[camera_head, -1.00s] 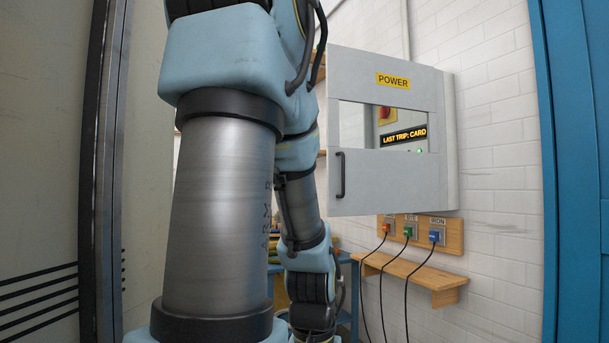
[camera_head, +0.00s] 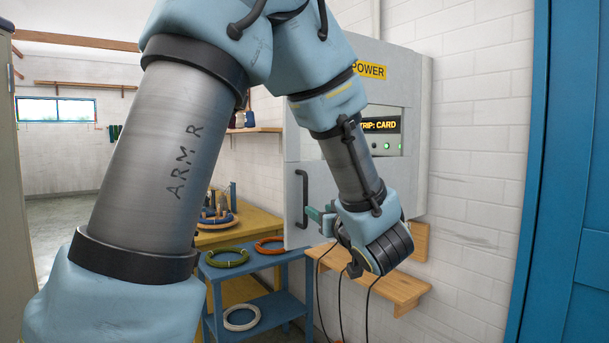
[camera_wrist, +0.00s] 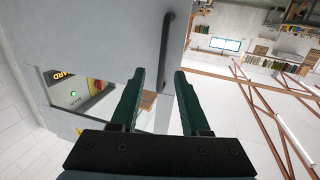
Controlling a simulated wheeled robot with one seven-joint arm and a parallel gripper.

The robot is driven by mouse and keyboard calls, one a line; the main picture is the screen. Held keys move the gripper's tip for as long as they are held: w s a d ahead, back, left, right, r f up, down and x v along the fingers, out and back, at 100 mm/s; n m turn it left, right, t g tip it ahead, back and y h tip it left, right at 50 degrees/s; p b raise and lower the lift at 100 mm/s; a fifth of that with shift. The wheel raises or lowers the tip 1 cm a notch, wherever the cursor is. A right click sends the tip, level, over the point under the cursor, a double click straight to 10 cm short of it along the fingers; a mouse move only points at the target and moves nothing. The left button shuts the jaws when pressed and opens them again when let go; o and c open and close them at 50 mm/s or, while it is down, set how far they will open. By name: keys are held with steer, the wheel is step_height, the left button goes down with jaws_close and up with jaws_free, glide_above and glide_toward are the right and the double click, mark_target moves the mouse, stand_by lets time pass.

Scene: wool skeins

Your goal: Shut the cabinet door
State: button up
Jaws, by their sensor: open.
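The grey cabinet door (camera_head: 293,155) stands open at an angle to the wall, with its free edge and black bar handle (camera_head: 302,198) on the left. Through its window I see a lit "TRIP: CARD" display and green lights. My gripper (camera_head: 319,215) is at the door's lower part, just right of the handle, its wrist partly covering the door. In the wrist view my gripper (camera_wrist: 160,73) is open, with two green fingers pointing at the door face (camera_wrist: 110,35). The handle (camera_wrist: 166,50) runs down toward the gap between the fingers; I cannot tell whether they touch it.
A wooden shelf (camera_head: 395,287) and hanging black cables are below the cabinet. A blue trolley (camera_head: 268,302) with green, orange and white coils stands lower left of it, before a yellow table (camera_head: 240,228). A blue panel (camera_head: 570,170) borders the right.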

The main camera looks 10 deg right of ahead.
mark_target(306, 196)
steer(key=shift+y, duration=0.4)
steer(key=w+p, duration=0.1)
steer(key=w, duration=0.2)
steer(key=w+a+r+p, duration=0.1)
steer(key=w, duration=0.2)
steer(key=w+a+p, duration=0.1)
steer(key=w, duration=0.2)
steer(key=shift+w+r+p, duration=0.2)
steer(key=shift+w+p, duration=0.1)
jaws_close()
stand_by(0.8)
